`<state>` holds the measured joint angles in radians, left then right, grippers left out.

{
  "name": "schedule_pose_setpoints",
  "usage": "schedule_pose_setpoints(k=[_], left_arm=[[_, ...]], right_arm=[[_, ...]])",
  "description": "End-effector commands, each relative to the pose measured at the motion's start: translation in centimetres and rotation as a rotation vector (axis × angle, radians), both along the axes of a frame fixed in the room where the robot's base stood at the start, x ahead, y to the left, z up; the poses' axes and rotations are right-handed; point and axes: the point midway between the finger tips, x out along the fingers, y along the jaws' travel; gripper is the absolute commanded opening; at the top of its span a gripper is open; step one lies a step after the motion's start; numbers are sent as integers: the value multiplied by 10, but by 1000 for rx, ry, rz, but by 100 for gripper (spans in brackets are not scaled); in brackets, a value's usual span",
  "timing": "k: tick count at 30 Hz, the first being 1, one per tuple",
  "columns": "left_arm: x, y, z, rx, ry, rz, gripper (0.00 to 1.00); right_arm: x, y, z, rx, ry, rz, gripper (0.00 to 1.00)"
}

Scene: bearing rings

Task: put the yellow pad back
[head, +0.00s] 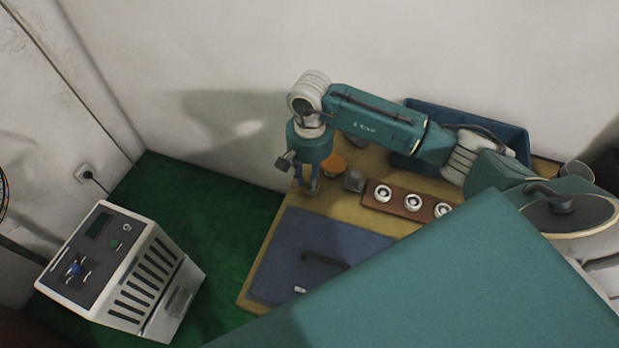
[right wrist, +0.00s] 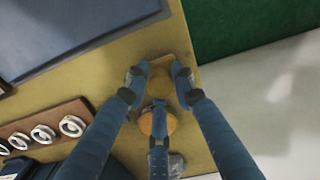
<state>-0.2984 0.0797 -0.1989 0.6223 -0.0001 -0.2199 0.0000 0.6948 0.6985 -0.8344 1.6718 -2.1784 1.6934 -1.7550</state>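My right gripper (head: 311,190) points down near the left edge of the wooden board. In the right wrist view its fingers (right wrist: 159,82) stand apart around a flat tan-yellow piece (right wrist: 161,85), which looks like the yellow pad. Whether they press on it or only surround it I cannot tell. In the head view the pad is too small and covered to make out. A round orange thing (head: 333,165) stands just beyond the gripper; it also shows behind one finger in the right wrist view (right wrist: 164,125). My left gripper is not in view.
A brown rack (head: 393,203) holds metal rings, right of a small grey block (head: 353,181). A blue mat (head: 285,253) with a dark handle covers the board's front. A blue bin (head: 513,135) stands behind. A grey-white machine (head: 160,265) stands left on green.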

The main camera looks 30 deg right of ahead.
Motion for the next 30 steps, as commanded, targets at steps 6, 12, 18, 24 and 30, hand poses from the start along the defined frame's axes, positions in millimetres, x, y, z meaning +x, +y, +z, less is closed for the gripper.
schedule_pose_setpoints(k=[6,12,18,24,30], left_arm=[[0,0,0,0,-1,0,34],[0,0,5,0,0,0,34],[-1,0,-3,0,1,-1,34],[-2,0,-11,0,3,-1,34],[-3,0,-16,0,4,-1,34]], right_arm=[[0,0,0,-1,1,0,40],[-1,0,4,0,1,0,40],[2,-1,32,-2,-5,1,40],[2,-2,77,-2,-5,1,40],[2,-2,110,-1,-2,0,40]])
